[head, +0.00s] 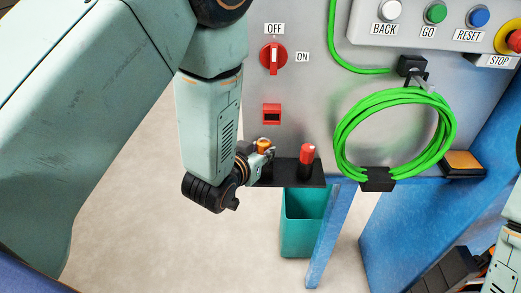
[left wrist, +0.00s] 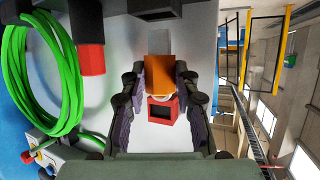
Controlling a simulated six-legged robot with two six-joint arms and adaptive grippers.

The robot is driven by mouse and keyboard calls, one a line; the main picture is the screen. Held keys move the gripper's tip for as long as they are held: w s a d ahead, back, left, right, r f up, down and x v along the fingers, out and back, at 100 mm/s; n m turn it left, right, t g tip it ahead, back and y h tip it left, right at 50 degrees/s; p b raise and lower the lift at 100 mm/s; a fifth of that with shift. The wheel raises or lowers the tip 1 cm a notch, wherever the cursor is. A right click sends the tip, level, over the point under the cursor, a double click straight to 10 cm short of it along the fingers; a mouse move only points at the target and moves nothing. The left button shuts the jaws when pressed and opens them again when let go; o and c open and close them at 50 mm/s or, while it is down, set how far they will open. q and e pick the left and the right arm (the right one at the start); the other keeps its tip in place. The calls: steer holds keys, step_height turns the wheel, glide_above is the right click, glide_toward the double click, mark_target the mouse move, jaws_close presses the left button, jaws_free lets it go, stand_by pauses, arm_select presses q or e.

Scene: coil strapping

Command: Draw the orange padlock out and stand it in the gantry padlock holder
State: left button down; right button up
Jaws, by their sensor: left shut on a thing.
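My left gripper (head: 260,157) is shut on the orange padlock (head: 263,145), in front of the grey panel. In the left wrist view the padlock (left wrist: 160,73) sits between the two fingers of my left gripper (left wrist: 163,88), with part of a pale shackle showing. Behind it is a red frame with a dark opening (left wrist: 161,109), also in the head view (head: 271,113). A black block (left wrist: 153,8) at the wrist view's top edge may be the padlock holder. The black shelf (head: 313,178) shows below the gripper. My right gripper (head: 452,272) is partly in view at lower right.
A red cylinder (head: 307,156) stands on the shelf, close right of the gripper. A green coil (head: 345,130) hangs farther right. A red rotary switch (head: 273,57) points to OFF. A teal bin (head: 297,235) stands below, beside a blue post (head: 323,240).

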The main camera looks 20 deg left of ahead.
arm_select(q)
steer(key=shift+d+f, duration=0.1)
steer(key=shift+w+f, duration=0.1)
steer(key=shift+f, duration=0.15)
steer(key=shift+f+b, duration=0.1)
steer(key=shift+b, duration=0.2)
steer(key=shift+f, duration=0.3)
steer(key=shift+f+b, duration=1.15)
steer(key=shift+f, duration=0.05)
steer(key=c, duration=0.9)
jaws_free()
steer(key=shift+c, duration=0.2)
steer(key=shift+r, duration=0.1)
